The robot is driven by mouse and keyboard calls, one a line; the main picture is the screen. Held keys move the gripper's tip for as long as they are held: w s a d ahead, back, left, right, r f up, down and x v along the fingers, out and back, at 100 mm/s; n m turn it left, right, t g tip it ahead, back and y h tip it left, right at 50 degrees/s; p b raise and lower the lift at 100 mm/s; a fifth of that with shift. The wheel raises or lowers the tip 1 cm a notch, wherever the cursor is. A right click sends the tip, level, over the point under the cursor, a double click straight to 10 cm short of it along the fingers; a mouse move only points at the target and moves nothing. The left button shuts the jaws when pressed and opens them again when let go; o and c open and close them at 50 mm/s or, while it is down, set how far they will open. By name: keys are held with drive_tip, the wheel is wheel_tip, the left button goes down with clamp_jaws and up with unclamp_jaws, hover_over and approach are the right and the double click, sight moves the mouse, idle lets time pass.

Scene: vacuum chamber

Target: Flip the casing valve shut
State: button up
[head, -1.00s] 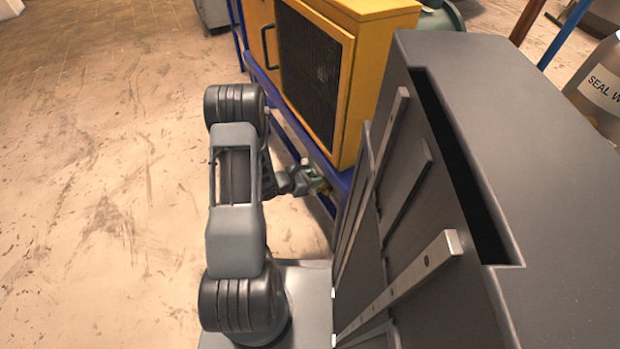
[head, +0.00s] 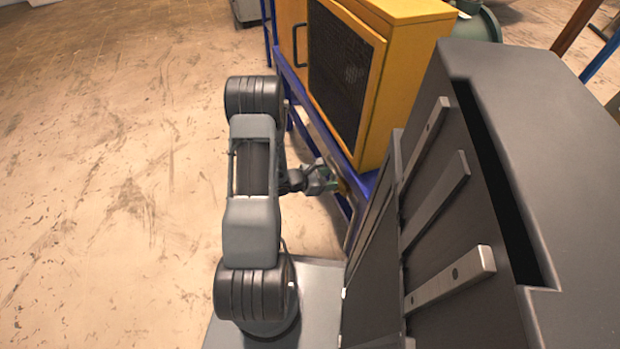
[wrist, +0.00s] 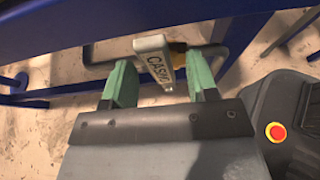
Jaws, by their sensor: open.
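The casing valve's handle (wrist: 154,62) is a pale lever with dark lettering that appears to begin "CAS". It shows in the wrist view with a brass-coloured part (wrist: 178,58) beside its far end. My gripper (wrist: 160,82) is open, with one green finger on each side of the lever. A gap shows on both sides, so the fingers look apart from it. In the head view my gripper (head: 325,180) is small, beside the blue frame below the yellow cabinet. The lever cannot be made out there.
A blue frame beam (wrist: 110,28) runs across above the lever, with a bent metal pipe (wrist: 98,66) below it. The yellow cabinet (head: 400,75) stands on the blue frame. Open floor (head: 110,180) lies to the left.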

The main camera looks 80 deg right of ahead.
drive_tip(key=p+v, duration=0.2)
drive_tip(key=v, duration=0.9)
drive_tip(key=shift+a+r, duration=0.1)
